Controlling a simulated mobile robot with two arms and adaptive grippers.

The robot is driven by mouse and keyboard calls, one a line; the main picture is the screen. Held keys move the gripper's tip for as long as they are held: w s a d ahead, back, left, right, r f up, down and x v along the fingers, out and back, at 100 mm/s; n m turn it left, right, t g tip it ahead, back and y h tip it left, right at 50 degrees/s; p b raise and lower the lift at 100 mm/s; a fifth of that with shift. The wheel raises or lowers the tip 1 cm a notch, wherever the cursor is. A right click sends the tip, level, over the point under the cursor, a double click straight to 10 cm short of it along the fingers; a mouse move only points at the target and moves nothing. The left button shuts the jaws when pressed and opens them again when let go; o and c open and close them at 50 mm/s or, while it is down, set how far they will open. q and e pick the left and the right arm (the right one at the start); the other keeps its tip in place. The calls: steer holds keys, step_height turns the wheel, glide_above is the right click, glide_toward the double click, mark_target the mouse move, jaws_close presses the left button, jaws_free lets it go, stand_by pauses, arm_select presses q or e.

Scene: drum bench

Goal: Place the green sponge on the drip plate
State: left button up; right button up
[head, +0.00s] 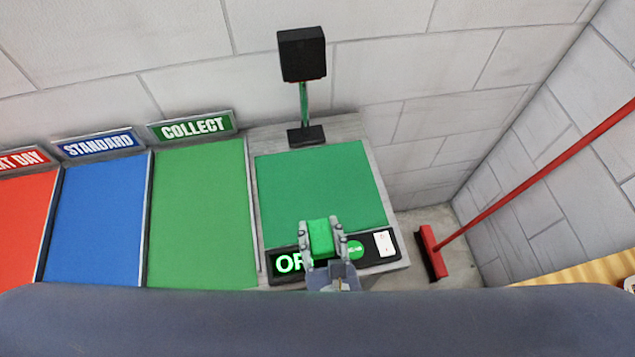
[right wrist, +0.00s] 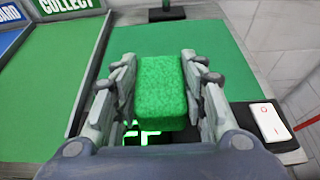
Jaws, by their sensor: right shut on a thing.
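The green sponge (head: 320,236) is held in my right gripper (head: 321,230), whose fingers are shut on its two sides. In the right wrist view the sponge (right wrist: 160,88) sits between the fingertips of the right gripper (right wrist: 160,75). Behind it is a flat green plate (head: 318,185) on a grey stand, which looks like the drip plate; it also shows in the right wrist view (right wrist: 195,40). The sponge appears over the plate's near edge and the black panel; whether it touches anything I cannot tell. My left gripper is not in view.
A black panel (head: 377,238) with lit letters, a green button and a white switch (head: 385,243) fronts the plate. A black display on a post (head: 302,55) stands behind. Green (head: 200,210), blue (head: 98,215) and red sections lie left. A red broom (head: 433,252) leans right.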

mark_target(321, 229)
steer(key=shift+w+a, duration=0.3)
steer(key=shift+w, duration=0.4)
steer(key=shift+w+f, duration=0.15)
steer(key=shift+w, duration=1)
steer(key=w, duration=0.3)
steer(key=w+f+b, duration=0.1)
steer(key=w, duration=0.5)
steer(key=shift+w+f, duration=0.15)
steer(key=shift+w, duration=0.2)
steer(key=shift+w+b, duration=0.4)
steer(key=shift+w, duration=0.15)
steer(key=f+b, duration=0.2)
steer(key=w+f+b, duration=0.1)
steer(key=b, duration=0.2)
steer(key=shift+f+b, duration=0.35)
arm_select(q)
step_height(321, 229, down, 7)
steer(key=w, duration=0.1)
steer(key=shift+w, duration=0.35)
arm_select(e)
steer(key=shift+r, duration=0.1)
steer(key=shift+f, duration=0.2)
steer(key=o, duration=0.9)
steer(key=shift+c, duration=0.2)
